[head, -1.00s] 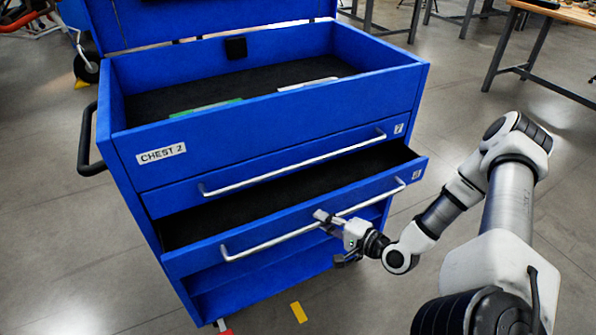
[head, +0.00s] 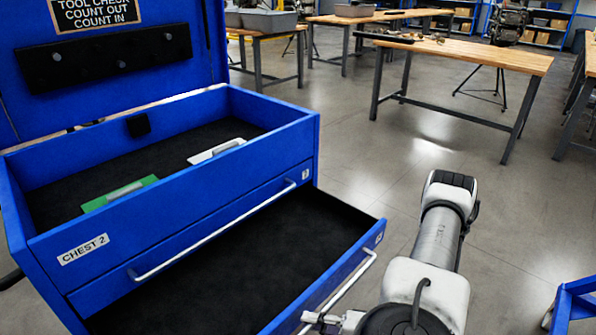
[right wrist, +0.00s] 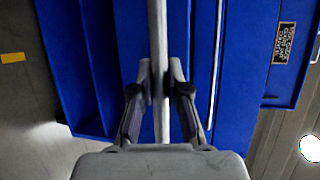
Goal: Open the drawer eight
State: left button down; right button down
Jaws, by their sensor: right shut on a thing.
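The blue tool chest marked CHEST 2 (head: 85,249) stands at the left of the head view. Its lower drawer (head: 325,292) is pulled well out, and its black-lined inside looks empty. A small label sits at the drawer's right end, its number too small to read. My right gripper (head: 318,322) shows at the bottom edge by this drawer's long handle (head: 348,287). In the right wrist view, my right gripper (right wrist: 160,78) is shut on the handle bar (right wrist: 158,28), one finger on each side. My left gripper is out of view.
The upper drawer, with its own handle (head: 215,236), is shut. The open top tray holds a green item (head: 120,193) and a white one (head: 215,151). A wooden workbench (head: 470,55) stands beyond. The floor right of the chest is clear, with a blue frame (head: 575,300) at lower right.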

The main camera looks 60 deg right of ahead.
jog(key=shift+s, duration=0.45)
jog(key=c, duration=1.1)
grip_release()
jog(key=shift+c, duration=0.2)
